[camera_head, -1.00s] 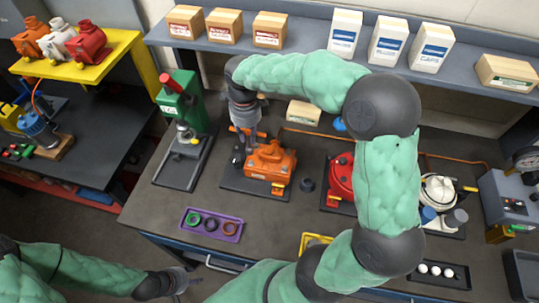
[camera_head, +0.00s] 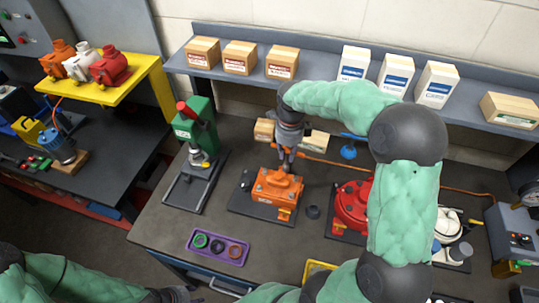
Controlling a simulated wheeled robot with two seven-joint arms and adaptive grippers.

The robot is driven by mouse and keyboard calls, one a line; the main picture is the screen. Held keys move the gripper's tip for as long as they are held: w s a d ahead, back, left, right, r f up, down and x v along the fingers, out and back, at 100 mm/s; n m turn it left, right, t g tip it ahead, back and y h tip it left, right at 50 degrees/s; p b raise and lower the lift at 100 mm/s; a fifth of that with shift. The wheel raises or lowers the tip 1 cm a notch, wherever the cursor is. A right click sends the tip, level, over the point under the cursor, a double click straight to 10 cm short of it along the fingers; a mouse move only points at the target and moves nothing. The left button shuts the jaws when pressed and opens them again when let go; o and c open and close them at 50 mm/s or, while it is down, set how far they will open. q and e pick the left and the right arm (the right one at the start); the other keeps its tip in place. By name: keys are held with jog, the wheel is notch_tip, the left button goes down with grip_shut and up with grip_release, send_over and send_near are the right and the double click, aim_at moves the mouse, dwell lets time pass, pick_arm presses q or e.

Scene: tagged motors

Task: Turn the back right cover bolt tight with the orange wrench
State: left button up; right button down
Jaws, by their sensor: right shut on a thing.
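The orange motor (camera_head: 277,190) sits on a dark base plate on the bench, left of the red motor. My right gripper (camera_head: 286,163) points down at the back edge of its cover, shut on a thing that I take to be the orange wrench. A short orange piece (camera_head: 313,156) shows just right of the fingers, close to an orange cable; I cannot separate the two clearly. The back right bolt is too small or hidden to make out. My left gripper (camera_head: 172,295) is at the bottom edge, cut off by the frame; its fingers are unclear.
A green press (camera_head: 196,127) stands left of the motor. A purple tray (camera_head: 218,248) with rings lies in front. The red motor (camera_head: 352,202) is to the right, partly behind my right arm. Boxes (camera_head: 239,57) line the back shelf. Bare bench lies around the tray.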

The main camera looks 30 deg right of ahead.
jog(key=d+f+n+p, duration=0.1)
jog(key=n+p, duration=0.1)
jog(key=n, duration=0.6)
jog(key=s+d+f+n+p, duration=0.1)
jog(key=d+n+p, duration=0.1)
jog(key=n, duration=0.5)
jog(key=d+f+n+p, duration=0.1)
jog(key=n+p, duration=0.2)
jog(key=n, duration=0.5)
jog(key=shift+s+d+f+n+p, duration=0.15)
jog(key=shift+d+f+n+p, duration=0.15)
jog(key=shift+f+p, duration=0.1)
jog(key=n, duration=0.3)
jog(key=shift+f+n, duration=0.2)
jog(key=shift+n, duration=0.1)
